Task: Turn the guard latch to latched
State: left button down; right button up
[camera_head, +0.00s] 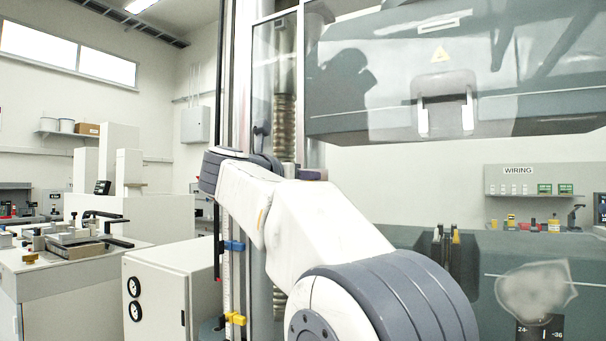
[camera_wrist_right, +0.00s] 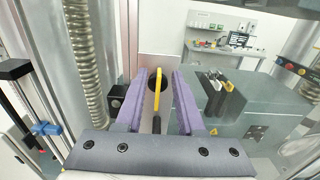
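The latch's yellow lever (camera_wrist_right: 157,92) shows in the right wrist view, standing upright in front of a dark round base. My right gripper (camera_wrist_right: 160,73) has its two purple fingers on either side of the lever, with a visible gap on each side. The fingers look open and not clamped on it. In the head view my right arm reaches across the middle towards the machine column, and a small purple part of the gripper (camera_head: 311,174) shows behind it. The lever is hidden there. My left gripper is not in view.
The large grey guard hood (camera_head: 390,85) hangs at the upper right. A ribbed column (camera_wrist_right: 82,60) stands left of my right gripper. Black-and-yellow-topped clips (camera_head: 446,250) stand on the grey-green housing (camera_head: 495,255). A white cabinet (camera_head: 160,290) stands at the lower left.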

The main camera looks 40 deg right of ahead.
jog(key=shift+w+d, duration=0.25)
jog(key=shift+d, duration=0.4)
grip_shut()
